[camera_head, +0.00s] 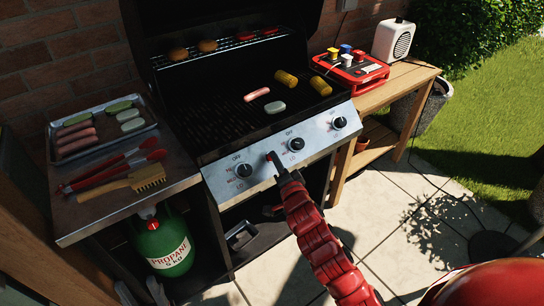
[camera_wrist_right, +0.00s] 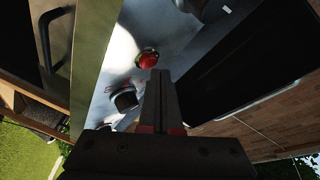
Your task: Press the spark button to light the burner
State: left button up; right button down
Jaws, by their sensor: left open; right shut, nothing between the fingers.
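The red spark button (camera_wrist_right: 147,58) sits in a metal ring on the grill's steel front panel (camera_wrist_right: 115,55). In the head view a bit of the red button (camera_head: 268,157) shows between two black knobs, just beside the tip of my right gripper (camera_head: 275,161). In the right wrist view my right gripper (camera_wrist_right: 160,74) is shut and empty, its tips just below the button in the picture. I cannot tell whether they touch it. No flame shows at the burner. My left gripper (camera_head: 141,289) seems to show as two parted grey fingertips at the bottom edge, open and empty.
Black knobs (camera_head: 243,170) flank the button. Food lies on the dark grill grate (camera_head: 215,120). A side shelf (camera_head: 85,215) holds a tray, tongs and a brush, with a green propane tank (camera_head: 163,243) below. A red box (camera_head: 350,70) stands on the wooden table at right.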

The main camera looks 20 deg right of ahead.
jog(key=shift+w+f, duration=0.1)
dwell(0.3)
jog(key=shift+w+a+f, duration=0.1)
jog(key=shift+w+f, duration=0.1)
dwell(0.5)
jog(key=shift+s+r, duration=0.3)
jog(key=s+d+r+p, duration=0.1)
jog(key=s+r+p, duration=0.3)
jog(key=p, duration=0.2)
jog(key=shift+d, duration=0.35)
